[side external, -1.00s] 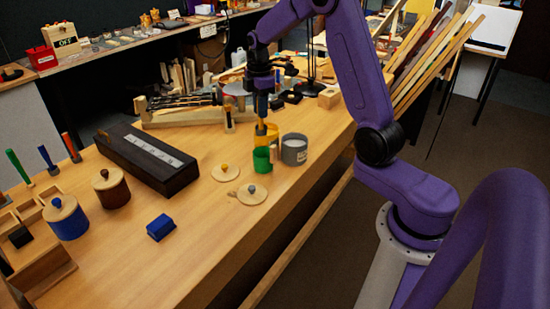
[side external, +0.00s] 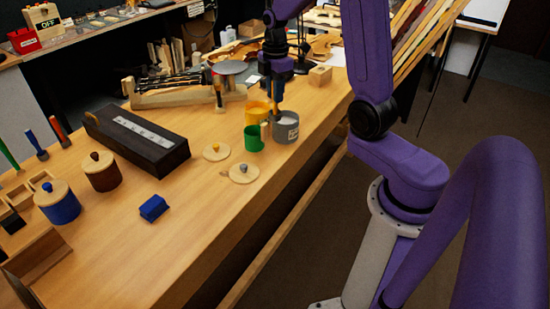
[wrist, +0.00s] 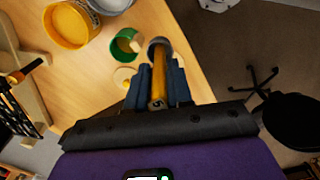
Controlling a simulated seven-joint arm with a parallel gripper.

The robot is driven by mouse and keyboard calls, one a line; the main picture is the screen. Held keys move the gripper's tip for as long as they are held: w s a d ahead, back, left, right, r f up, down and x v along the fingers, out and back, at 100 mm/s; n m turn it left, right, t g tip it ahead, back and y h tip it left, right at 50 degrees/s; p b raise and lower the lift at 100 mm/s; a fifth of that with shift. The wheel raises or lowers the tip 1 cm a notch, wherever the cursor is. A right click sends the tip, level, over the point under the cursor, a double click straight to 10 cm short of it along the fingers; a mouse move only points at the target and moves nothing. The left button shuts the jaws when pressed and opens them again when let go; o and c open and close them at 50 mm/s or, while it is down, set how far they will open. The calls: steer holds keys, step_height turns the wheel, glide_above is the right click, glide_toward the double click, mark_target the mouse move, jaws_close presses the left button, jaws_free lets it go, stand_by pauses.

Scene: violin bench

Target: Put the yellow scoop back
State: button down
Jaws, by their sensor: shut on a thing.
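My gripper (wrist: 158,88) is shut on the yellow handle of the yellow scoop (wrist: 158,77), whose round grey end points away from the fingers. In the side view my gripper (side external: 276,92) hangs over the cups, with the held scoop (side external: 277,112) below it. There it overlaps the left rim of the grey cup (side external: 287,131); its height over the cup is unclear. The yellow cup (side external: 256,113) and the green cup (side external: 253,139) stand just left. The wrist view shows the yellow cup (wrist: 70,25) and green cup (wrist: 124,46) left of the scoop.
Two loose lids, one with a yellow knob (side external: 216,152) and one with a grey knob (side external: 243,174), lie before the cups. A dark long box (side external: 140,142), a blue block (side external: 153,208) and lidded blue (side external: 58,205) and brown jars (side external: 102,174) stand left. The front middle is clear.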

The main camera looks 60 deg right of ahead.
step_height(320, 180, down, 15)
steer(key=shift+f, duration=0.15)
stand_by(0.5)
steer(key=shift+f, duration=0.15)
steer(key=c, duration=1.3)
jaws_free()
